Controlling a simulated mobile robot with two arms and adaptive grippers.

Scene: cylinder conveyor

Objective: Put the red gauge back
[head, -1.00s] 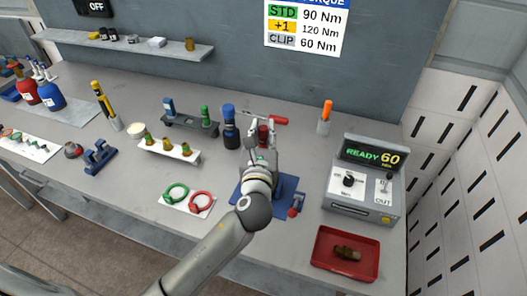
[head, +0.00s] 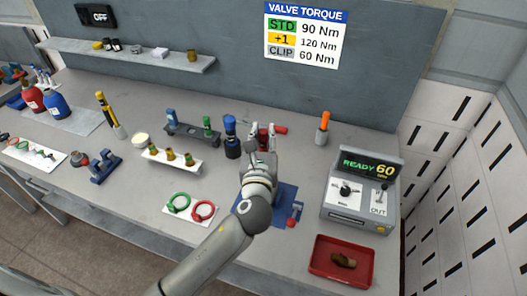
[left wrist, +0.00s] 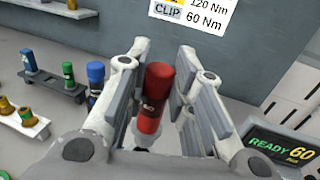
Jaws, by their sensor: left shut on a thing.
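The red gauge (left wrist: 155,92) is a red cylinder with a darker cap and a dark mark, roughly upright between my left fingers in the left wrist view. It also shows in the head view (head: 263,139), partly covered by the fingers. My left gripper (head: 261,134) is shut on it, over the bench behind the blue mat. The rack (head: 181,134) to its left bears a blue gauge (head: 171,119) and a green gauge (head: 207,126). My right gripper is not in view.
A large blue-and-black cylinder (head: 232,140) stands close left of my gripper. A red-ended item (head: 281,130) is just right of it. The torque box (head: 357,207) and red tray (head: 317,270) are at right. A blue mat (head: 286,210) lies under my arm.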

